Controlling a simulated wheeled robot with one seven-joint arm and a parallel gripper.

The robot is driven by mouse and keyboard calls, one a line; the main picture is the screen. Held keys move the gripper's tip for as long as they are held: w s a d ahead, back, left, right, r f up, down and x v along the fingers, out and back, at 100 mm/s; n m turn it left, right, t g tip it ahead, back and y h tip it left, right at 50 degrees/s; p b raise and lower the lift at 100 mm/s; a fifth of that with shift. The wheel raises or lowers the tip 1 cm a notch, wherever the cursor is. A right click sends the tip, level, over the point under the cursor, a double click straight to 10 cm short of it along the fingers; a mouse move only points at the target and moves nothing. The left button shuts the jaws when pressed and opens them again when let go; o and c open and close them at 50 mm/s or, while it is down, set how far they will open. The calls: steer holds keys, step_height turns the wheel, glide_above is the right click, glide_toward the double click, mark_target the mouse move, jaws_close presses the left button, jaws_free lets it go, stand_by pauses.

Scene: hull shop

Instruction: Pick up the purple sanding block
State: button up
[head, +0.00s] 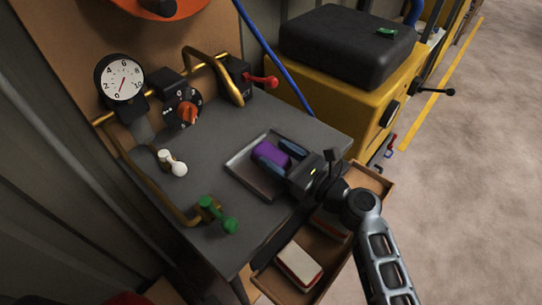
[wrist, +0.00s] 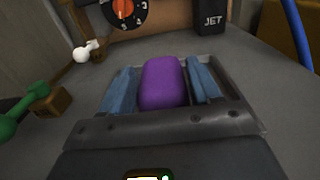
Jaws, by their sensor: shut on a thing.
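The purple sanding block (head: 268,154) is at the grey metal tray (head: 242,163) on the dark bench top. My gripper (head: 275,155) reaches in from the right and is shut on the block, with a blue finger on each side. In the wrist view the purple block (wrist: 163,82) sits between the two blue fingers of my gripper (wrist: 162,88). Its lower end is hidden behind the gripper body. I cannot tell whether the block touches the tray floor.
A gauge (head: 121,79), an orange dial (head: 186,112), a red lever (head: 262,80), a white-handled valve (head: 174,164) and a green-handled valve (head: 220,216) stand around the bench. An open drawer (head: 268,282) below holds blocks. A yellow cabinet (head: 350,101) stands behind. Floor at right is clear.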

steer(key=c, duration=0.6)
steer(key=shift+r, duration=0.15)
